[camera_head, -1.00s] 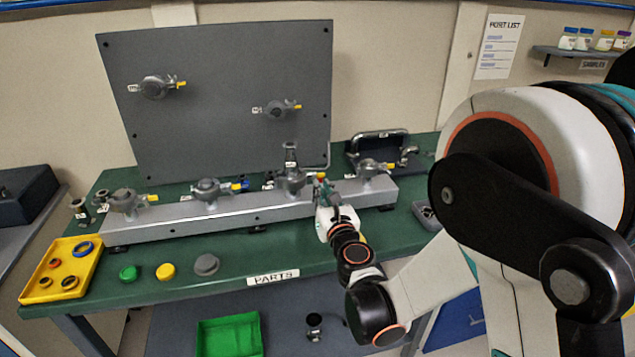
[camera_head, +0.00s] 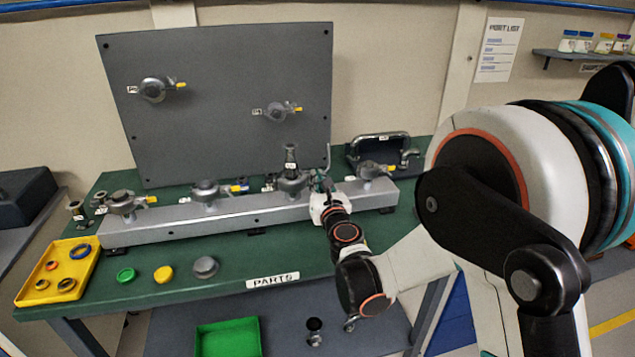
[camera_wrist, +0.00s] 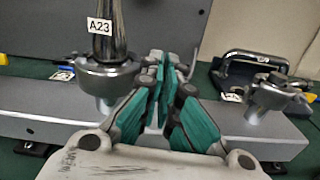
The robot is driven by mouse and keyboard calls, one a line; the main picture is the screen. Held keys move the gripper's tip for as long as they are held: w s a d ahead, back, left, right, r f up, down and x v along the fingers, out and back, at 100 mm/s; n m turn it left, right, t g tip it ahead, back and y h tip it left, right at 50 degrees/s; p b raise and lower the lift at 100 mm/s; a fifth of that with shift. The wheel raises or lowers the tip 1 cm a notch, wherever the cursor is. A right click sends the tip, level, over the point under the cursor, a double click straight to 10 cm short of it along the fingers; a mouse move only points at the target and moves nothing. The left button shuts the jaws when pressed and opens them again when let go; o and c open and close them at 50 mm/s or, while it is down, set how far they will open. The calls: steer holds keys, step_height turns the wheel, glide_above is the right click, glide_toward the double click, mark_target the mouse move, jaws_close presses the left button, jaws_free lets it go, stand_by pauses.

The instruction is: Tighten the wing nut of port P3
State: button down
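The third fitting from the left on the rail (camera_head: 291,186) carries an upright tube with a tag (camera_head: 291,158); its port label is too small to read. In the wrist view that fitting (camera_wrist: 103,80) is left of my fingers, with its tube tagged A23 (camera_wrist: 100,26). My gripper (camera_head: 319,183) is at its right side, fingers pointing toward the back board. In the wrist view the teal-padded fingertips (camera_wrist: 166,75) are close together, and no held object shows between them. The wing nut of this fitting is hidden at the fingers. A thin grey upright rod (camera_head: 328,156) shows just behind them.
The rail (camera_head: 235,212) carries another clamped fitting to the right (camera_head: 370,171) and two to the left. The grey panel (camera_head: 215,100) stands behind. A yellow tray (camera_head: 85,252) and coloured caps are at front left.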

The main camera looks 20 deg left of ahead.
steer(key=shift+m, duration=0.4)
steer(key=shift+w+d+f+m+b, duration=0.15)
steer(key=shift+f+m+b, duration=0.45)
steer(key=shift+m, duration=3.25)
steer(key=shift+w+d+f+m+b, duration=0.1)
steer(key=shift+d+f+m+b, duration=0.45)
steer(key=shift+m, duration=3.25)
steer(key=shift+w+a+f+m+b, duration=0.1)
steer(key=shift+f+m+b, duration=0.5)
steer(key=shift+m, duration=3.25)
steer(key=shift+r+b, duration=0.25)
steer(key=shift+b, duration=0.05)
steer(key=c, duration=2.1)
jaws_free()
